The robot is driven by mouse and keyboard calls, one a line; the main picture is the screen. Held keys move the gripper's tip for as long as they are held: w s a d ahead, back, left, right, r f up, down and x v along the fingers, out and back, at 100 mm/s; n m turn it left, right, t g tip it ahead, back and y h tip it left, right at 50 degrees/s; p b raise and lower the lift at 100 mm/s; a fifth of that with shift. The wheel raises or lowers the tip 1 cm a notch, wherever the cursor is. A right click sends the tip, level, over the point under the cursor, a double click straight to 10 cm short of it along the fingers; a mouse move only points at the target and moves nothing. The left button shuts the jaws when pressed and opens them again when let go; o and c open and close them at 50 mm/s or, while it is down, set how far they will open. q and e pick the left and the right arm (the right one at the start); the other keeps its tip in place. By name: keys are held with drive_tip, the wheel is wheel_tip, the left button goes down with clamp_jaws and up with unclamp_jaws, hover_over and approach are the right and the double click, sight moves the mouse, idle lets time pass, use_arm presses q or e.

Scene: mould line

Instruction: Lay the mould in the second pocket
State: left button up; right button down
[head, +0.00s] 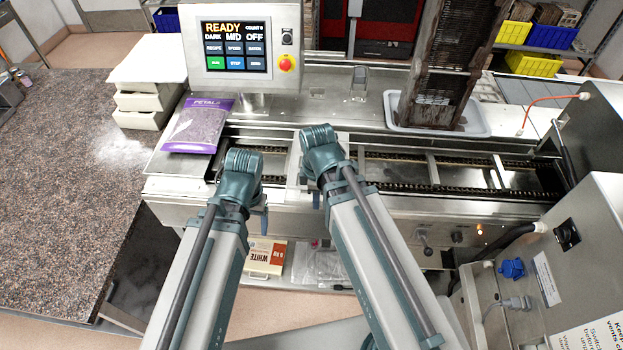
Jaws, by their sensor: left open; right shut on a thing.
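The conveyor (480,205) runs across the middle with two dark chains and pale cross bars that divide it into pockets. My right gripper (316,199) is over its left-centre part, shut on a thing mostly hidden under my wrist. A pale, flat edge (294,168) shows just left of that wrist; it may be the mould, but I cannot tell for sure. My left gripper (264,221) is open at the conveyor's front edge, left of the right one, its fingers largely hidden by my arm. Which pocket is the second, and whether the held thing touches the conveyor, cannot be told.
A purple petals bag (198,126) lies on the conveyor's left end, below the control panel (238,48) reading READY. A tall dark rack (447,62) stands in a pale tray (482,122) behind the conveyor. A grey machine (560,258) bounds the right. Pockets right of my wrists look empty.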

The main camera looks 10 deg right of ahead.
use_arm(q)
drive_tip(key=shift+w, duration=0.3)
use_arm(e)
drive_tip(key=shift+w, duration=0.4)
drive_tip(key=shift+d, duration=0.1)
use_arm(q)
drive_tip(key=shift+f+b, duration=0.5)
use_arm(e)
drive_tip(key=shift+w+d+f, duration=0.15)
drive_tip(key=shift+w+d, duration=0.45)
drive_tip(key=shift+w, duration=0.55)
drive_tip(key=shift+w+d+f, duration=0.2)
drive_tip(key=shift+w+d, duration=0.45)
drive_tip(key=shift+w, duration=0.55)
drive_tip(key=shift+w+d+f, duration=0.15)
drive_tip(key=shift+w+d, duration=0.45)
drive_tip(key=shift+w, duration=0.55)
use_arm(q)
drive_tip(key=shift+f, duration=0.15)
use_arm(e)
drive_tip(key=shift+f, duration=0.1)
wheel_tip(320, 180, down, 8)
drive_tip(key=b, duration=0.8)
use_arm(q)
wheel_tip(320, 180, down, 8)
drive_tip(key=shift+r, duration=0.2)
use_arm(e)
drive_tip(key=shift+r, duration=0.2)
